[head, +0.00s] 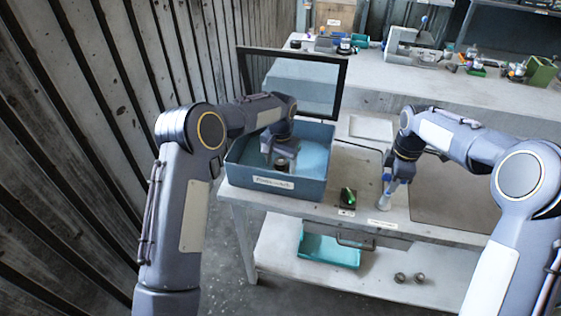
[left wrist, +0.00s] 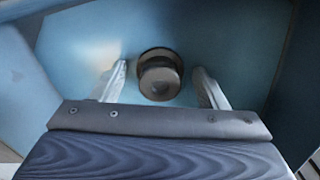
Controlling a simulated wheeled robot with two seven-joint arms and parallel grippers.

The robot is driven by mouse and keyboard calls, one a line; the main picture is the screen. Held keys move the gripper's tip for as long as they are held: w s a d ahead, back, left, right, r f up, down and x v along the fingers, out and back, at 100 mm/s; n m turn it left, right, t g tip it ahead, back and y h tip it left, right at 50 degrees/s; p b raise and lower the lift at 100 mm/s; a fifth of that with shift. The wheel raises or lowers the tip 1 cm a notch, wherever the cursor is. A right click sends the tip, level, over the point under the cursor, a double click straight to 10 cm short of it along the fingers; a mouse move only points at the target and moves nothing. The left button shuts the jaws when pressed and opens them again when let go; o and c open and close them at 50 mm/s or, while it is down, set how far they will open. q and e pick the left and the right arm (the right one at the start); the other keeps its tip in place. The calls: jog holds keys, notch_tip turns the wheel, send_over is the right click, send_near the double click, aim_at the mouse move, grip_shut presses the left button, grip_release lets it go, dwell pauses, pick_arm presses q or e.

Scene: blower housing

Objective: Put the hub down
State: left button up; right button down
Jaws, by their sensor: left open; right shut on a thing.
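The hub, a dark round stepped part, stands on the light blue floor of the blue bin (head: 262,184). It shows in the head view (head: 283,165) and the left wrist view (left wrist: 160,80). My left gripper (head: 281,152) reaches down into the bin. In the left wrist view its two pale fingers (left wrist: 162,82) stand apart, one on each side of the hub, with a gap visible on both sides. My right gripper (head: 388,190) is shut over the table at right, on a pale slim piece that is too small to make out.
A small black holder with a green piece (head: 348,198) stands between bin and right gripper. A dark frame (head: 340,85) rises behind the bin. A teal tray (head: 330,250) and two small rings (head: 409,278) are on the lower shelf. The back bench (head: 375,75) carries several items.

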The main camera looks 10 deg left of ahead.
aim_at(281, 161)
pick_arm(q)
notch_tip(281, 161, up, 12)
jog(key=s+a+r+n+t+h, duration=0.1)
jog(key=s+a+r, duration=0.4)
jog(key=s+r, duration=0.45)
jog(key=s+a+r+n+t+h, duration=0.1)
jog(key=s+a+r+t, duration=0.1)
jog(key=s, duration=0.9)
jog(key=s+d+f+n+t+h, duration=0.1)
jog(key=s+f, duration=0.2)
jog(key=s, duration=0.6)
jog(key=s+d+f+n+t, duration=0.1)
jog(key=s+f, duration=0.3)
jog(key=s, duration=0.5)
jog(key=shift+s+d+n+t+h, duration=0.25)
jog(key=shift+d+n+t+h, duration=0.05)
jog(key=shift+d+n+h, duration=0.1)
